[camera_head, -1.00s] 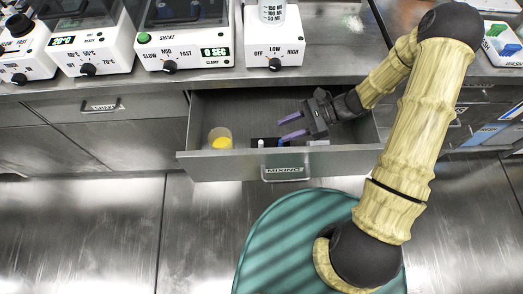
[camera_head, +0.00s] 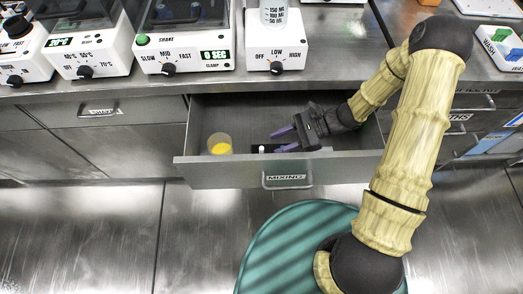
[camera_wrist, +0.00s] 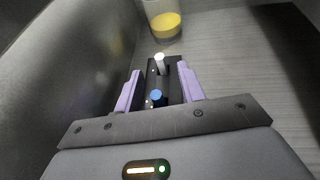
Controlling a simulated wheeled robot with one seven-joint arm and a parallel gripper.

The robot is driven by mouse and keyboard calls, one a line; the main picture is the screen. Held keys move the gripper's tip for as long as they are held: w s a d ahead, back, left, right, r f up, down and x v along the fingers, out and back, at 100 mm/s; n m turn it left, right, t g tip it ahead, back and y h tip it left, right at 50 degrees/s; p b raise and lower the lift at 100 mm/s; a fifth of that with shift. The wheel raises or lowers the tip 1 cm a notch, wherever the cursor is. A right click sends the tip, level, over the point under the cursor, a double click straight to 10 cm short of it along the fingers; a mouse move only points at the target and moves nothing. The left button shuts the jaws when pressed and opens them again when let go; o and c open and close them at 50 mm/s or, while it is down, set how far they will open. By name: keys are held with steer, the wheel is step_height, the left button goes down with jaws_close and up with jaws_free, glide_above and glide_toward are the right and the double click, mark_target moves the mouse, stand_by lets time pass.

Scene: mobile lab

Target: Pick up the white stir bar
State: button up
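The white stir bar (camera_wrist: 160,62) stands upright in a dark holder (camera_wrist: 151,82) inside the open drawer, in the wrist view just beyond my fingertips. In the head view the white stir bar (camera_head: 262,149) is a small white spot left of my gripper. A blue stir bar (camera_wrist: 156,96) stands nearer in the same holder, between my fingers in the wrist view. My gripper (camera_head: 283,139) is inside the drawer, its two purple fingers apart and pointing left. In the wrist view my gripper (camera_wrist: 160,78) is open, with a finger on each side of the holder; I see no contact with the white bar.
A beaker with yellow contents (camera_head: 219,144) stands in the drawer left of the holder. The drawer front (camera_head: 230,172), labelled MIXING, and its walls enclose the space. A stirrer (camera_head: 275,48) and a shaker (camera_head: 185,45) stand on the bench above.

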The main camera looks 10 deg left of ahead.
mark_target(266, 152)
steer(key=b+x, duration=0.1)
steer(key=x, duration=0.4)
steer(key=shift+f, duration=0.1)
steer(key=shift+c, duration=0.2)
jaws_close()
